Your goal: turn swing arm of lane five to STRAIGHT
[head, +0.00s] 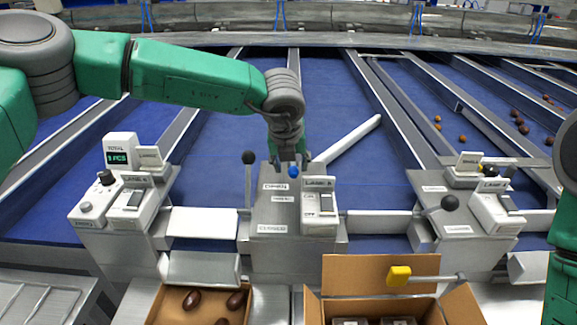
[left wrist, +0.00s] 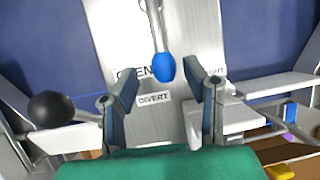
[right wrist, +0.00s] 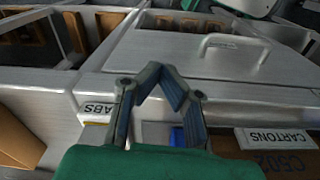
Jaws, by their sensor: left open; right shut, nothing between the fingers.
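The swing arm's blue knob (head: 293,171) stands at the top of the middle control post (head: 284,240), beside the box marked LANE 5. A pale swing arm (head: 345,140) slants up to the right from this post across the blue belt. My left gripper (head: 288,160) is over the knob. In the left wrist view the blue knob (left wrist: 164,68) sits between and beyond the open fingers, with a DIVERT label below it. I cannot tell if a finger touches it. My right gripper (right wrist: 165,95) is shut and empty above a metal surface and carton labels.
A black ball lever (head: 248,158) stands left of the knob, and another black ball (head: 450,203) is at the right post. A yellow-ended handle (head: 399,276) lies over an open carton (head: 370,270). Dates lie in the left carton (head: 172,305) and on the right belt.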

